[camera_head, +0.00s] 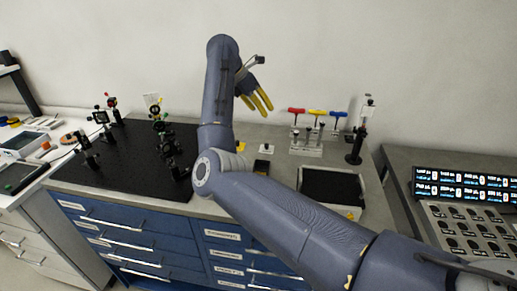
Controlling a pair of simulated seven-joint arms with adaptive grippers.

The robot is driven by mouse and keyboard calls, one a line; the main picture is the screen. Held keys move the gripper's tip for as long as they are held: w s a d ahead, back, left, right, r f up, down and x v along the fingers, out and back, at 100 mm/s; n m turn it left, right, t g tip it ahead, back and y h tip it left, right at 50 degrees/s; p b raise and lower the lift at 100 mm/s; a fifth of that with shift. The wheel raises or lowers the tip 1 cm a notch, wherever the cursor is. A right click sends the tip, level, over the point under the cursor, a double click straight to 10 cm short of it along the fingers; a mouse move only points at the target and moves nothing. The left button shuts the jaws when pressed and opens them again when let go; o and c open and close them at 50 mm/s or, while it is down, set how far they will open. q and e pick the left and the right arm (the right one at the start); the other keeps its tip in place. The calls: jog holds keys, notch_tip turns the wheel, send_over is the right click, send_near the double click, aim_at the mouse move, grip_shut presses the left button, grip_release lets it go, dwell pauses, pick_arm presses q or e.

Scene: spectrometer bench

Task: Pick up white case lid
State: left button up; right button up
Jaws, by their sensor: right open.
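A low white case (363,187) with a black panel or inside lies on the grey bench right of centre, partly covered by my right arm at its lower left. I cannot tell for sure which part is its lid. My right gripper (260,104), with yellow fingers, is open and empty. It is raised above the bench near the back wall, up and left of the case and clear of it. My left gripper is not in view.
A rack with red, yellow and blue T-handled tools (317,112) stands behind the case, with a dark post mount (357,145) beside it. A black optical breadboard (105,165) with several mounts fills the left. An instrument panel (465,195) is at the right.

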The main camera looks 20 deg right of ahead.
notch_tip(320, 180, down, 3)
jog(key=a+y, duration=0.2)
jog(key=a, duration=0.1)
send_over(267, 144)
jog(key=a, duration=0.3)
jog(key=f, duration=0.9)
jog(key=shift+s+d+f, duration=0.2)
jog(key=shift+s+f, duration=0.05)
jog(key=shift+x, duration=3.1)
jog(key=shift+o, duration=0.2)
grip_shut()
